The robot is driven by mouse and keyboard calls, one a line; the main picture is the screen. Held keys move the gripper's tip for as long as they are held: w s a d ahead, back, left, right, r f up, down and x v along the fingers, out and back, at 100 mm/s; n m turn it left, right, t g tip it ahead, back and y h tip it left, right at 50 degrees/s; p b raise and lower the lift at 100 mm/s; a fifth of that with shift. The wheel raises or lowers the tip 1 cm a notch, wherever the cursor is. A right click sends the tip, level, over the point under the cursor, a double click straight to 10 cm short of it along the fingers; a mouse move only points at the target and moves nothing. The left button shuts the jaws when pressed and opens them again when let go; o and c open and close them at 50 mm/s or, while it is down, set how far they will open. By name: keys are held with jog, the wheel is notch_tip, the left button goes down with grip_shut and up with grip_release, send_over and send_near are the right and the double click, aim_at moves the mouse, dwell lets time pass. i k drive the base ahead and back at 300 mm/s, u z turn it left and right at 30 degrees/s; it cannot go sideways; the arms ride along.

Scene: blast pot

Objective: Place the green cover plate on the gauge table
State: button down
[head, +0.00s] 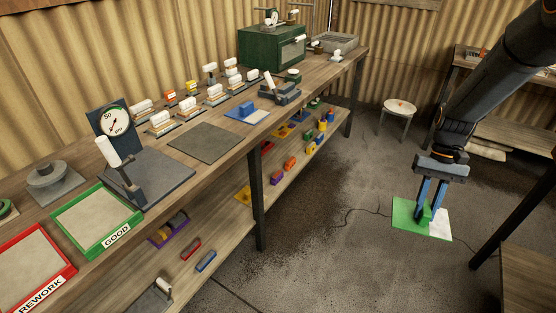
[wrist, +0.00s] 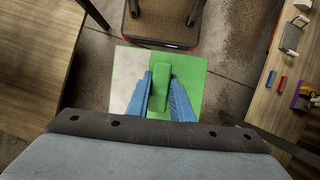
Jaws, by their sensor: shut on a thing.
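The green cover plate (head: 406,213) hangs in the air over the open floor at the right of the head view. It is a flat sheet, green with a pale whitish part at one side, and has a raised green handle (wrist: 151,88). My gripper (head: 427,210) is shut on this handle, its blue fingers on both sides of it. The plate looks roughly level. A pressure gauge (head: 114,121) with a white dial stands on the long bench, behind a dark grey slab (head: 160,183) with a white-handled clamp. I cannot tell for certain which surface is the gauge table.
The long bench (head: 222,113) holds a green GOOD tray (head: 97,220), a red REWORK tray (head: 35,268), a bare dark mat (head: 205,143), a blue plate (head: 247,113) and a green box (head: 270,48). A stool (head: 399,107) stands behind. Floor between is clear.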

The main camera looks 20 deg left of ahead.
aim_at(156, 175)
jog(key=u, duration=1.55)
jog(key=i, duration=0.15)
